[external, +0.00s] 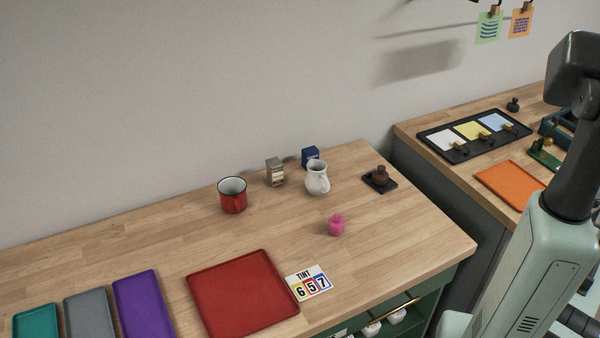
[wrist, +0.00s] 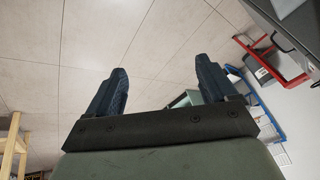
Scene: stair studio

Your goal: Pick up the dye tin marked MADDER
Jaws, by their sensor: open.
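No tin with a readable MADDER mark shows. In the external view, white-topped round containers (external: 396,316) sit in the open green cabinet under the table's front edge, partly hidden; I cannot read any label there. A small grey-brown box-shaped container (external: 275,172) and a dark blue one (external: 310,155) stand at the back of the table, their labels too small to read. My gripper (wrist: 160,82) is open and empty in the wrist view, over the tiled floor, far from these things. It is not seen in the external view, where my arm stands at the right.
On the wooden table stand a red mug (external: 232,196), a white jug (external: 317,180), a pink pot (external: 337,225) and a brown pot on a dark tray (external: 367,181). A second counter (external: 440,165) is right.

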